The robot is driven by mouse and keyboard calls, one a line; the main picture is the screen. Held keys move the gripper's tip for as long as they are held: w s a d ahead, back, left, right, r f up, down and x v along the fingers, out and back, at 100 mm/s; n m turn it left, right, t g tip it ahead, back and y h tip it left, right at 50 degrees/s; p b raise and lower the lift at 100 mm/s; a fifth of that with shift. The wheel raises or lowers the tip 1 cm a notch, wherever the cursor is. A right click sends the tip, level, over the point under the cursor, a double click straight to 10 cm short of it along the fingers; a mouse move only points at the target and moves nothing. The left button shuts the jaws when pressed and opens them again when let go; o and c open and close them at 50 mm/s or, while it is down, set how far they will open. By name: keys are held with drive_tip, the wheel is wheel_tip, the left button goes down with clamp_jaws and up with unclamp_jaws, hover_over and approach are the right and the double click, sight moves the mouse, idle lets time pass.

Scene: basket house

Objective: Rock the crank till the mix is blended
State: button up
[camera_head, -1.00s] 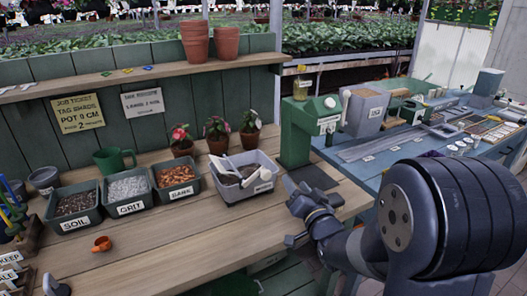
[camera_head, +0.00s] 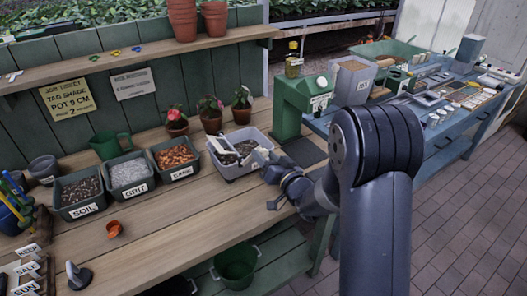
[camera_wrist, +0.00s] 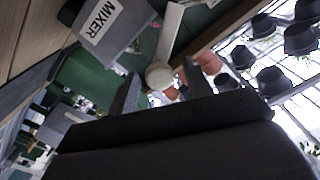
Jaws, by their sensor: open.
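The mixer (camera_head: 232,170) is a light grey tub on the wooden bench, with dark mix (camera_head: 243,148) in it and a pale paddle-like piece across it. In the wrist view its grey wall carries the label MIXER (camera_wrist: 103,22). The crank (camera_wrist: 170,32) shows there as a pale arm ending in a round knob (camera_wrist: 159,75). My gripper (camera_head: 268,168) is at the tub's right side. In the wrist view my gripper (camera_wrist: 160,88) is open, with the knob in line between its two dark fingers. I cannot tell whether they touch it. How evenly the mix is blended is unclear.
Soil (camera_head: 80,193), grit (camera_head: 128,178) and bark (camera_head: 174,158) bins stand left of the mixer. Potted plants (camera_head: 211,114) stand behind. A green machine (camera_head: 297,105) stands close on the right.

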drive_tip(key=shift+x, duration=0.85)
drive_tip(key=shift+c, duration=0.3)
clamp_jaws()
